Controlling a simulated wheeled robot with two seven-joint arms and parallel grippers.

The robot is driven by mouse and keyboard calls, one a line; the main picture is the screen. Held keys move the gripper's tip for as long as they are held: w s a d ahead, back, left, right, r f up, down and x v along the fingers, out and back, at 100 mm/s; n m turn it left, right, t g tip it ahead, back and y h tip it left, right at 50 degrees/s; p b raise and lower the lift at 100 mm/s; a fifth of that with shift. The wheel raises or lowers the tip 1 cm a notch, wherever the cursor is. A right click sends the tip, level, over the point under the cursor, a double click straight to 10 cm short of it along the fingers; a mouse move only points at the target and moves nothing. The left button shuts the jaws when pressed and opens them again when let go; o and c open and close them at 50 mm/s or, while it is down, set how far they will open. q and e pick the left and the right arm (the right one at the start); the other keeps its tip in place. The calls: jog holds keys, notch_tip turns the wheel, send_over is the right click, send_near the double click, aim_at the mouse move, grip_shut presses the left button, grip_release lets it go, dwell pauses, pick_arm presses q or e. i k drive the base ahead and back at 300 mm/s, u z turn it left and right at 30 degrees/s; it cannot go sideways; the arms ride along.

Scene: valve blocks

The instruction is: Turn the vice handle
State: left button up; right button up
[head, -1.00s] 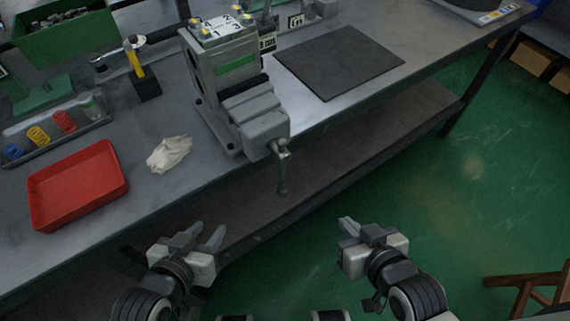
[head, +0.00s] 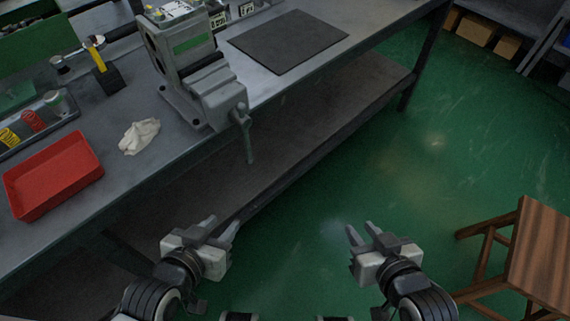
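The grey vice (head: 207,84) is mounted at the front edge of the workbench, with a green stripe on its body. Its handle (head: 246,140) hangs down from the screw end, past the bench's front edge. My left gripper (head: 221,228) is open and empty, below and slightly left of the handle in the picture. My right gripper (head: 361,231) is open and empty, further right over the green floor. Neither gripper touches the vice or its handle.
A red tray (head: 53,176), a white rag (head: 139,136) and a yellow-handled hammer (head: 98,58) in a black block are left of the vice. A dark mat (head: 288,41) lies right of it. A wooden stool (head: 540,255) stands at right on open floor.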

aim_at(238, 114)
jog(key=z, duration=0.9)
jog(key=k, duration=2.2)
jog(key=u, duration=0.65)
jog(key=i, duration=1.85)
